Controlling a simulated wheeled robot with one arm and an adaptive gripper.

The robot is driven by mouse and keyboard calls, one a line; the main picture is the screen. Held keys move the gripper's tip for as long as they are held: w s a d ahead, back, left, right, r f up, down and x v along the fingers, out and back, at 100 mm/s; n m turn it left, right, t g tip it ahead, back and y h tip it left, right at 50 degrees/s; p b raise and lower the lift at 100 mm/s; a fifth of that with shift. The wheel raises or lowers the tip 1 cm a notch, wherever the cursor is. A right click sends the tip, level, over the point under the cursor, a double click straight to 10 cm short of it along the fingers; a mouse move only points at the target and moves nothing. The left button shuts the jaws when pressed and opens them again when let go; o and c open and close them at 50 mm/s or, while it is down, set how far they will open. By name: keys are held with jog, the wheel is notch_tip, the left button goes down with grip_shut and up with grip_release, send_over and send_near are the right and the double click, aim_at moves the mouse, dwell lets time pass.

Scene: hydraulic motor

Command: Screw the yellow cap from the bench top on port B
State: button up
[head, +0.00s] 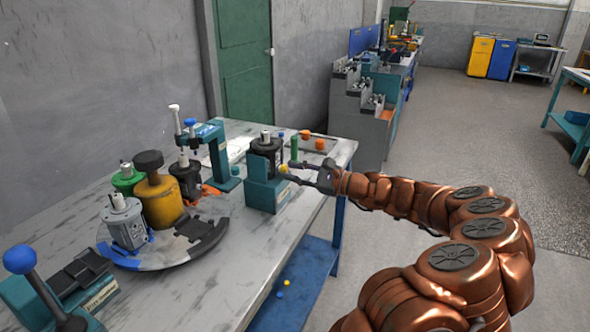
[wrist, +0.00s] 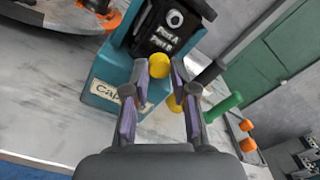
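My gripper (wrist: 159,70) has its two purple-padded fingertips on either side of a yellow cap (wrist: 159,66), with both pads appearing to meet its sides. The cap is in front of the lower part of the black motor (wrist: 168,32); whether it touches the motor is unclear. The motor shows a round port with a pale ring (wrist: 174,19) and a "PORT" label whose letter is hard to read. It stands in a teal holder (wrist: 108,77). In the head view my gripper (head: 288,172) reaches from the right to the holder (head: 262,190), with the yellow cap (head: 283,168) at its tips.
Another yellow piece (wrist: 174,104) is partly hidden behind the right finger. A green peg (wrist: 222,106) and orange caps (wrist: 247,145) are on the bench to the right. At left in the head view are several motors, a turntable (head: 168,262) and a teal press (head: 217,152).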

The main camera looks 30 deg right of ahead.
jog(key=shift+o, duration=0.5)
jog(key=shift+f, duration=0.1)
jog(key=shift+w+d+f, duration=0.1)
jog(key=shift+d, duration=0.05)
jog(key=shift+f+b, duration=0.1)
jog(key=shift+b, duration=0.25)
jog(key=shift+n+b, duration=0.5)
jog(key=shift+b, duration=0.2)
jog(key=shift+r, duration=0.25)
jog(key=shift+c, duration=0.2)
grip_shut()
